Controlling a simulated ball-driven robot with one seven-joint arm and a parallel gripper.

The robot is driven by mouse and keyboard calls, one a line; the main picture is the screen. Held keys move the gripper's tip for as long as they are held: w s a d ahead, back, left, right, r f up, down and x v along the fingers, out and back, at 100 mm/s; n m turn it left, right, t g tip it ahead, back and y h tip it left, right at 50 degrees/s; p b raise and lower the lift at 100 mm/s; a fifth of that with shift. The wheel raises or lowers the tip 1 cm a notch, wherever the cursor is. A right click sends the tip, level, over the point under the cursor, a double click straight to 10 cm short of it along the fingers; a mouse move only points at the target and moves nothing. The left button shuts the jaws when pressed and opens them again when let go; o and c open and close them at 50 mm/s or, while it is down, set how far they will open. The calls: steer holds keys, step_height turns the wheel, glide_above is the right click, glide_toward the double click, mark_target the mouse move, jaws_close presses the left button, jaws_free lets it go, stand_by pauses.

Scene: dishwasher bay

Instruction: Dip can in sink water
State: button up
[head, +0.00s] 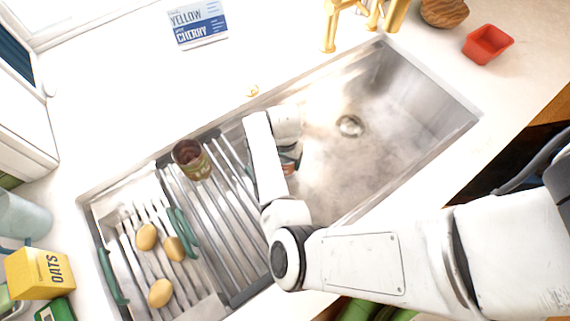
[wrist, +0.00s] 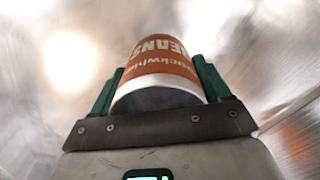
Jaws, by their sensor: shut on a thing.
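My gripper (wrist: 159,84) is shut on an orange and white can marked BEANS (wrist: 162,62), with a green finger on each side of it in the wrist view. In the head view a small orange part of the can (head: 290,167) shows beside my arm; the rest of it and most of the gripper are hidden. The can is over or in the left part of the steel sink basin (head: 400,110). I cannot tell whether it touches water; the basin floor looks cloudy and shiny around the drain (head: 350,125).
Left of the basin, a ribbed rack (head: 215,235) bears an open brown-green can (head: 191,158). A green-handled basket (head: 140,280) holds several yellow potatoes. A gold faucet (head: 330,30) and red bowl (head: 488,43) stand behind. The basin's right side is clear.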

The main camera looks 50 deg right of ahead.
steer(key=shift+r+p, duration=0.65)
steer(key=shift+r, duration=1)
step_height(320, 180, up, 16)
steer(key=shift+r, duration=0.2)
stand_by(0.4)
stand_by(2.0)
step_height(320, 180, up, 4)
stand_by(0.4)
stand_by(0.7)
